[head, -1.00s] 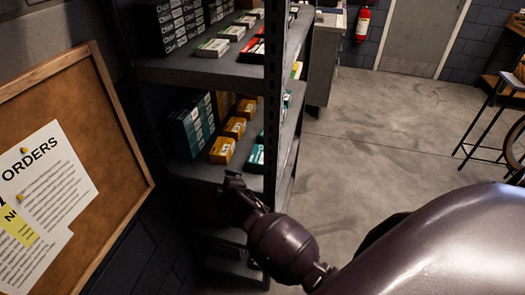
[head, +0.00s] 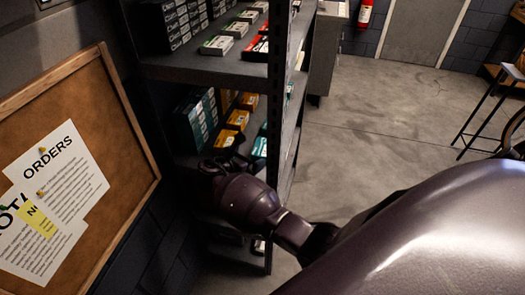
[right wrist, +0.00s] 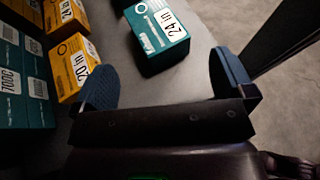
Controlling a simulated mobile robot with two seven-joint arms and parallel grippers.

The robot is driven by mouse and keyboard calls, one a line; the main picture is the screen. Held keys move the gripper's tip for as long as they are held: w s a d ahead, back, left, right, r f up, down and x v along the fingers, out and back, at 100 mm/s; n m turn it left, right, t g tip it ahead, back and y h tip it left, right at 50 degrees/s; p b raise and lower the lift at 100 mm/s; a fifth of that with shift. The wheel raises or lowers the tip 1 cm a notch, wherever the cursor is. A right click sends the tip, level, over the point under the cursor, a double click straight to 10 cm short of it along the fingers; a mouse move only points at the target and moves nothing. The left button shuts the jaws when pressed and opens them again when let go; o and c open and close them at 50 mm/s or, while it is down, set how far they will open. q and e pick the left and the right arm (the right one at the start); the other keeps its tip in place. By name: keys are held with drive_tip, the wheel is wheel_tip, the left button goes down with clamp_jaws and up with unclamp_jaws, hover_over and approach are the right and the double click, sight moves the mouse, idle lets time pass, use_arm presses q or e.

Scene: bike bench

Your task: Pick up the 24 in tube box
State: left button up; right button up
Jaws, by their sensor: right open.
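The box stands just beyond the fingertips, roughly in line with the gap. In the head view my right gripper (head: 228,165) is at the front edge of the middle shelf, and a teal box (head: 260,147) shows beside it, partly hidden by the post. My left gripper is not in view.
A dark shelf post (head: 275,110) rises close on the right. The upper shelf (head: 205,65) overhangs. A corkboard (head: 85,120) is at left.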

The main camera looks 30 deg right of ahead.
sight(263, 148)
drive_tip(key=shift+x, duration=4.4)
drive_tip(key=shift+w+r, duration=0.1)
drive_tip(key=shift+r, duration=0.05)
drive_tip(key=c, duration=1.2)
drive_tip(key=shift+o, duration=0.2)
